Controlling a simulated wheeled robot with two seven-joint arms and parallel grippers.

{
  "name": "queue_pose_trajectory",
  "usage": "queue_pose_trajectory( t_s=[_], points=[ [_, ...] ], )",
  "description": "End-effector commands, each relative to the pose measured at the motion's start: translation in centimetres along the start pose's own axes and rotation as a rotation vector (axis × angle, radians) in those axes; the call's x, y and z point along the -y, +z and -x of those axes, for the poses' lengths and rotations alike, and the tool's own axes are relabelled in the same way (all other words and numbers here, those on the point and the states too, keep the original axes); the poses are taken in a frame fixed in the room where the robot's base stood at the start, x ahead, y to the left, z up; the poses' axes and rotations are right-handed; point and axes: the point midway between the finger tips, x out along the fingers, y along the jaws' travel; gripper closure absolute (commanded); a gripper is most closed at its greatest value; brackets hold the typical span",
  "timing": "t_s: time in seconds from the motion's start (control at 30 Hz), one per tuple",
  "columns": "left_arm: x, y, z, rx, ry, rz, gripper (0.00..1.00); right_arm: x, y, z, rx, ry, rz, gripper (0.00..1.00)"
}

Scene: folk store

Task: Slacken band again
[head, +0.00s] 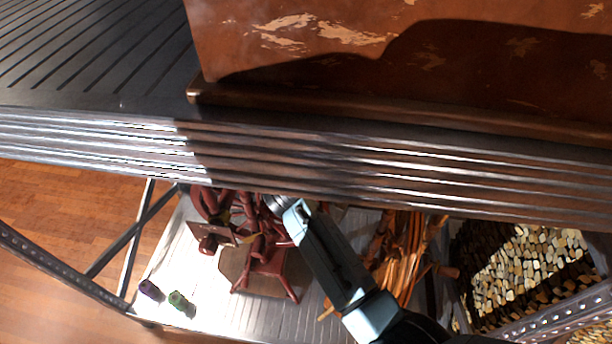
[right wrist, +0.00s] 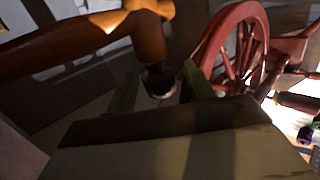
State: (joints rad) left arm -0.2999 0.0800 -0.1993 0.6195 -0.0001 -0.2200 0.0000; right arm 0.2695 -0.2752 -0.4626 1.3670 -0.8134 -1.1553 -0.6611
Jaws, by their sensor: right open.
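A dark red spinning wheel (head: 268,262) stands on the lower metal shelf in the head view, partly hidden by my right arm and the shelf above. Its spoked wheel (right wrist: 240,42) shows at the upper right of the right wrist view. My right gripper (head: 290,209) reaches in among its upper parts. In the right wrist view the gripper (right wrist: 160,90) is open, with one finger on each side of the dark lower end of a turned wooden part (right wrist: 150,38). I cannot tell whether the fingers touch it. The band cannot be made out. My left gripper is out of view.
A ribbed metal shelf (head: 330,165) carrying a worn brown chest (head: 320,50) hangs over the work area. Orange wooden rods (head: 405,255) and a pebbled panel (head: 525,262) stand at right. Small purple (head: 150,290) and green (head: 178,299) items lie at left; the shelf around them is clear.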

Motion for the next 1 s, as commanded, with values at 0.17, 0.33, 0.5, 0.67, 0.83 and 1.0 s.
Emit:
queue_pose_trajectory(
  t_s=[0.17, 0.33, 0.5, 0.67, 0.83, 1.0],
  points=[
    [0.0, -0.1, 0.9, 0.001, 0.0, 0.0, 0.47, -0.1, 0.0, 4.2, -0.003, -0.002, -0.003, 0.47],
    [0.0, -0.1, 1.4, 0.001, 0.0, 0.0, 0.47, -0.1, -0.1, 7.9, -0.003, -0.001, -0.002, 0.47],
    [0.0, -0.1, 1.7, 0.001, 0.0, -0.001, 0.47, -0.1, 0.0, 10.2, -0.002, -0.001, -0.001, 0.47],
    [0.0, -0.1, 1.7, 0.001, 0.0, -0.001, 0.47, -0.1, 0.0, 11.1, 0.0, -0.001, 0.0, 0.47],
    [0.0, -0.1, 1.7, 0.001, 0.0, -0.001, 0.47, 0.0, 0.0, 11.2, 0.0, -0.001, 0.0, 0.47],
    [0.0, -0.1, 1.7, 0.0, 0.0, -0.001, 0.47, 0.2, 0.0, 11.0, -0.001, -0.004, 0.001, 0.47]
  ],
)
